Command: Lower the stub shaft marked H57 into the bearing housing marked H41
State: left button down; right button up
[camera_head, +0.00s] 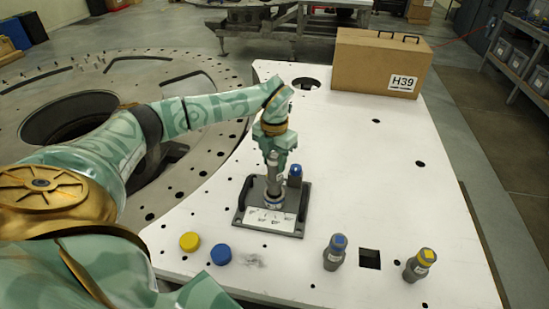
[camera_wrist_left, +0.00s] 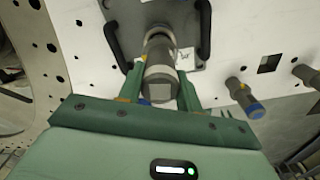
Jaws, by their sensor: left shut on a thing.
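My left gripper (camera_head: 275,150) is shut on a grey stub shaft (camera_head: 273,172) and holds it about upright over the bearing housing (camera_head: 274,200). The shaft also shows between the fingers in the left wrist view (camera_wrist_left: 160,75). The housing is a short round grey piece with a pale ring, on a dark base plate (camera_head: 240,215) with handles. The shaft's lower end meets the housing's top in the picture; I cannot tell how far it is inside. The marks H57 and H41 are not readable. My right gripper is not in view.
A blue-topped grey cylinder (camera_head: 295,175) stands close behind the housing. Another blue-topped (camera_head: 335,252) and a yellow-topped cylinder (camera_head: 419,265) stand front right, by a square hole (camera_head: 370,259). Yellow (camera_head: 189,241) and blue (camera_head: 221,254) caps lie front left. A box marked H39 (camera_head: 375,65) stands behind.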

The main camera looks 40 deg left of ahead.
aim_at(274, 173)
pick_arm(q)
jog(key=shift+f+b, duration=1.15)
jog(key=shift+f, duration=1.45)
jog(key=c, duration=0.9)
grip_release()
jog(key=shift+c, duration=0.2)
jog(key=shift+o, duration=0.3)
notch_tip(274, 173, up, 16)
jog(key=shift+r+p, duration=0.2)
jog(key=shift+p, duration=0.3)
jog(key=shift+f, duration=0.1)
